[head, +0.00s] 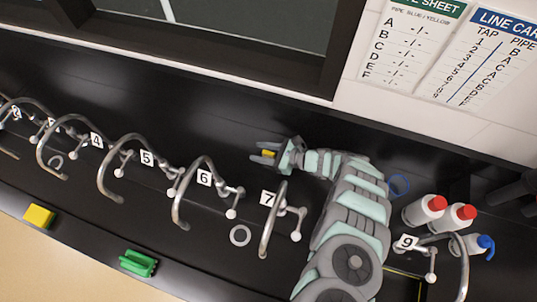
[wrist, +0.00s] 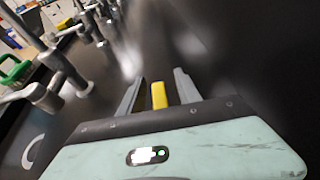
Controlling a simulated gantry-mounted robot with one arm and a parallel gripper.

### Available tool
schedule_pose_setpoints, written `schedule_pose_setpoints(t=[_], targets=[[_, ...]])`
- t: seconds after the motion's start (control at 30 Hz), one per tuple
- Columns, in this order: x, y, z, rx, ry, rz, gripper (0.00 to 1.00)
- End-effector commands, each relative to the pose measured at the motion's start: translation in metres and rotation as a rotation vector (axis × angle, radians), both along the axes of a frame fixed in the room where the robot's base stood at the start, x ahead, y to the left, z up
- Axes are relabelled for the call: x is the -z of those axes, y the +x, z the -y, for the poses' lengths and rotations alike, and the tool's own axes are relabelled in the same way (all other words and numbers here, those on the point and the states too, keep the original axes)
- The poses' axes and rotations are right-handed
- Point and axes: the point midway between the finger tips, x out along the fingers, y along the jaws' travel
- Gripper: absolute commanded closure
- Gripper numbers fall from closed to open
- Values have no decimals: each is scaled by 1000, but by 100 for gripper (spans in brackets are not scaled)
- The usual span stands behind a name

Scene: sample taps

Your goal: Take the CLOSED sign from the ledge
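No sign reading CLOSED can be made out in either view. My gripper (head: 264,152) is over the black bench behind taps 6 and 7, pointing left. Its two fingers stand apart, and they also show in the wrist view (wrist: 158,82). A small yellow piece (wrist: 159,95) shows between the fingers, with a gap on each side. I cannot tell whether it is part of my gripper or a separate thing. A ledge (head: 85,258) runs along the front of the bench, with a yellow block (head: 40,215) and a green object (head: 138,262) on it.
Curved metal taps with number cards, such as tap 6 (head: 181,195) and tap 7 (head: 268,225), line the bench. A blue ring (head: 399,185) lies near my arm. Bench behind the taps is mostly clear.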

Motion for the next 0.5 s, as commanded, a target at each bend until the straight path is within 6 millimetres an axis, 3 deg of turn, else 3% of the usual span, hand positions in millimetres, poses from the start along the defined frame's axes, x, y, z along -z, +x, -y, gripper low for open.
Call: schedule_pose_setpoints(t=[0.13, 0.5], targets=[[0, 0, 1, 1, 0, 0, 62], [0, 0, 1, 0, 0, -1, 92]])
